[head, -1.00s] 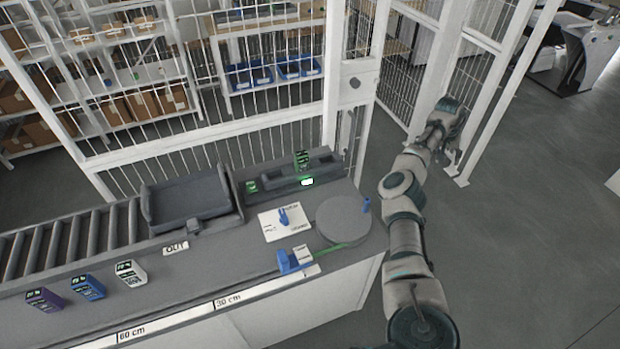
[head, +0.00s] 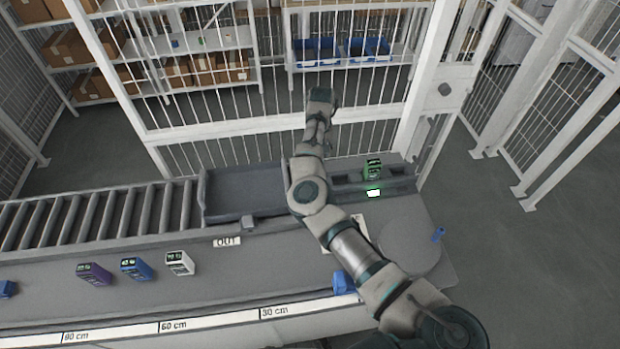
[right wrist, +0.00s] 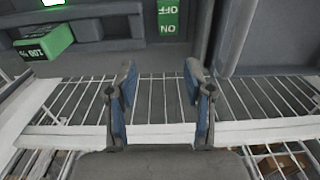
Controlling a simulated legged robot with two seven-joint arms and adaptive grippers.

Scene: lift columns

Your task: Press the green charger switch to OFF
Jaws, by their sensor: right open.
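The green switch (right wrist: 168,17) with upside-down ON and OFF labels shows at the top of the right wrist view; I cannot tell its position. It sits on the dark charger (right wrist: 100,32), which also shows in the head view (head: 400,184). There my arm hides the switch. A green battery (right wrist: 45,45) marked 100% sits in the charger, and it also shows in the head view (head: 373,168). My right gripper (right wrist: 160,78) is open and empty, apart from the switch. In the head view my right gripper (head: 320,97) reaches past the charger toward the fence. My left gripper is out of view.
A grey tray (head: 237,195) joins the roller conveyor (head: 110,215) left of the charger. Purple (head: 94,273), blue (head: 136,268) and white (head: 180,263) batteries stand on the counter. A round disc (head: 405,248) lies at right. White wire fencing (head: 230,150) stands close behind.

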